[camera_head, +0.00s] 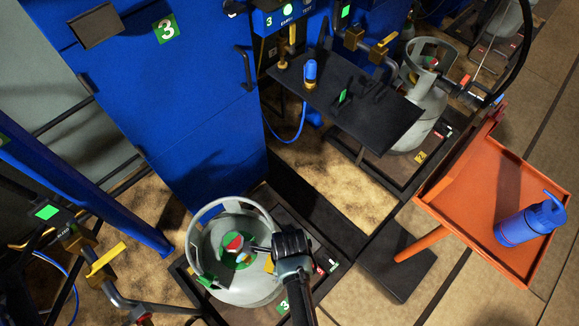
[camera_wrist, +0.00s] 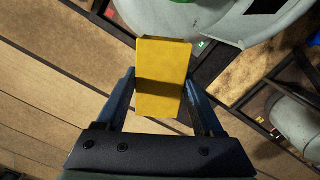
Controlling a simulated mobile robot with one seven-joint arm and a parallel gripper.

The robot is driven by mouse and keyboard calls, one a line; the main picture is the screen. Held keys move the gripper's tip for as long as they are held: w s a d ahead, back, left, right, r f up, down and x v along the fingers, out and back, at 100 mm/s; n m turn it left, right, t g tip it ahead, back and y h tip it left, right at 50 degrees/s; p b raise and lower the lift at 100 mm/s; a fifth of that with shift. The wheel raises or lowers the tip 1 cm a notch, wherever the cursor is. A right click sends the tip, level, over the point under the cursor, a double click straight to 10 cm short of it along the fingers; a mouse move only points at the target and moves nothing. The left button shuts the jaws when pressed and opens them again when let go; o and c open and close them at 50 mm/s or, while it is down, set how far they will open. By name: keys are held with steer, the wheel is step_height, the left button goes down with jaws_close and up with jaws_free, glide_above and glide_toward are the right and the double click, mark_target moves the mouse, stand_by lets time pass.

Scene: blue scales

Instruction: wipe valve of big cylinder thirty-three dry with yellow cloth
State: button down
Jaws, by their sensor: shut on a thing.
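The yellow cloth (camera_wrist: 163,62) is a folded block held between the fingers of my gripper (camera_wrist: 161,88) in the wrist view. In the head view a small yellow piece (camera_head: 269,265) shows beside my gripper (camera_head: 264,250). A large grey cylinder (camera_head: 242,290) stands at bottom centre in the head view, with an open collar around a green top. Its red and white valve (camera_head: 234,243) shows inside the collar, left of my gripper. I cannot read a number thirty-three on it. The wrist view shows part of a grey cylinder (camera_wrist: 190,15) beyond the cloth; its valve is out of view.
A blue cabinet (camera_head: 170,110) marked 3 rises behind the cylinder. A black shelf (camera_head: 350,100) juts out above the floor. Another grey cylinder (camera_head: 425,100) stands at back right. Pipes with a yellow lever (camera_head: 106,257) are at left.

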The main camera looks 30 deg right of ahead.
steer(key=w+a+f+b, duration=0.3)
steer(key=w+a, duration=0.3)
steer(key=shift+a+b, duration=0.2)
steer(key=shift+b, duration=0.15)
steer(key=shift+w+a, duration=0.15)
steer(key=shift+w, duration=0.05)
stand_by(0.8)
steer(key=shift+s+r, duration=0.1)
steer(key=shift+s+d+p, duration=0.55)
steer(key=shift+s+d, duration=0.05)
steer(key=shift+d, duration=0.1)
steer(key=shift+w+a, duration=0.5)
